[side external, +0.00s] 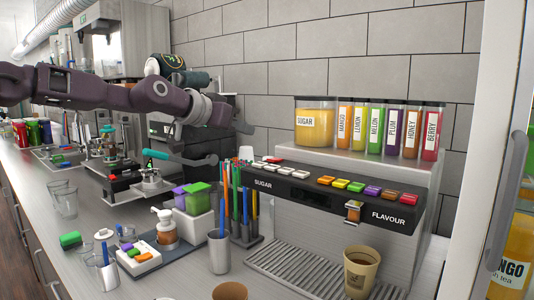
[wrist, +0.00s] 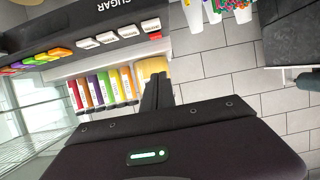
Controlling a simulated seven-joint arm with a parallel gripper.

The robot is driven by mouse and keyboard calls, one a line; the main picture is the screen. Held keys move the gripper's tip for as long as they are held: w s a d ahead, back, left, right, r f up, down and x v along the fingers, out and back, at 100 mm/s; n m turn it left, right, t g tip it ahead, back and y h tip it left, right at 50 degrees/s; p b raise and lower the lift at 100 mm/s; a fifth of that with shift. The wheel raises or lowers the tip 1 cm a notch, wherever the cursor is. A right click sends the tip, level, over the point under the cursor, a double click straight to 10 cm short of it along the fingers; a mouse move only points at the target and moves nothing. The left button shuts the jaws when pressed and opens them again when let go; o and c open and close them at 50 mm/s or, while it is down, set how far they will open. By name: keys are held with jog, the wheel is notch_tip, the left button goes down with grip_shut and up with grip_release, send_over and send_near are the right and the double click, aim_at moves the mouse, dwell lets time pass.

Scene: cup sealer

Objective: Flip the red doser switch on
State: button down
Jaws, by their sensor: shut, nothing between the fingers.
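The doser machine (side external: 335,190) stands at the right, with a sloped black switch panel. A red switch (side external: 408,198) is at the right end of the coloured flavour row, near the word FLAVOUR. In the wrist view, another small red switch (wrist: 155,36) sits beside the white switches (wrist: 128,31) near the word SUGAR. The tilt of either switch is too small to tell. My gripper (side external: 244,128) is shut and empty, in the air left of the doser and above panel height. Its closed fingers also show in the wrist view (wrist: 157,88), apart from both switches.
A sugar container (side external: 315,125) and several coloured flavour containers (side external: 376,130) stand on top of the doser. A paper cup (side external: 359,272) stands at its drip grate. Tall straws (side external: 240,195) stand left of the panel. The tiled wall is close behind.

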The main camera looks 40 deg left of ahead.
jog(key=shift+w, duration=0.1)
send_over(277, 159)
jog(key=s, duration=0.3)
notch_tip(277, 159, down, 4)
jog(key=shift+a, duration=0.1)
jog(key=f, duration=0.2)
jog(key=shift+s+a+f, duration=0.1)
jog(key=shift+s+f, duration=0.2)
jog(key=shift+s, duration=0.05)
jog(key=shift+s+f, duration=0.1)
jog(key=shift+f, duration=0.35)
jog(key=shift+s+f, duration=0.1)
jog(key=shift+f, duration=0.3)
jog(key=shift+r, duration=0.85)
